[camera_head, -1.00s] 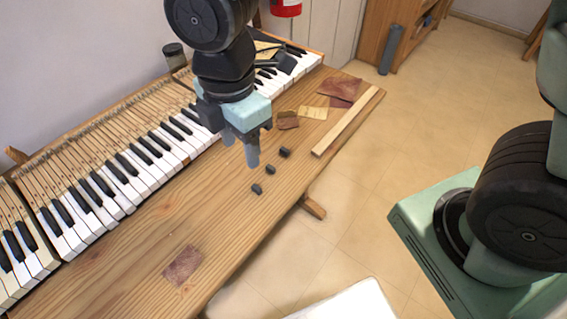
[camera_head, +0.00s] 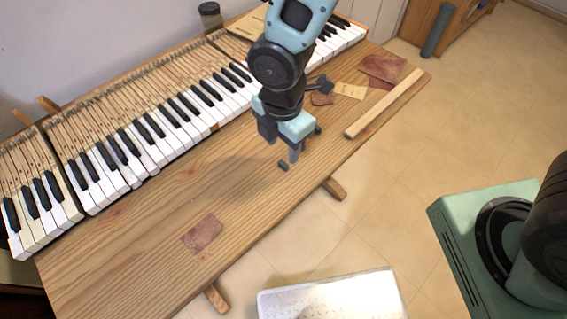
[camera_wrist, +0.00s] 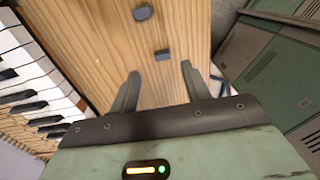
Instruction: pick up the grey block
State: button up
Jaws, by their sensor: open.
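Small dark grey blocks lie on the wooden bench. In the wrist view, one block (camera_wrist: 162,54) lies just beyond and between my fingertips, and another block (camera_wrist: 142,13) lies farther off near the top edge. In the head view, a dark block (camera_head: 283,166) shows beside the fingertips, and my gripper hides the bench behind it. The blocks look alike, so I cannot tell which one the task means. My gripper (camera_wrist: 160,72) is open, empty, and points down over the bench; it also shows in the head view (camera_head: 288,152).
The piano keyboard (camera_head: 150,140) runs along the back of the bench (camera_head: 130,235). A wooden strip (camera_head: 384,104), sandpaper-like brown patches (camera_head: 383,68) and another brown patch (camera_head: 203,233) lie on it. A white-topped object (camera_head: 335,298) stands in front. The bench's front left is mostly clear.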

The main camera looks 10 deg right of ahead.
aim_at(283, 163)
jog(key=shift+s+f, duration=0.15)
jog(key=shift+f, duration=2.6)
jog(key=shift+c, duration=0.4)
grip_shut()
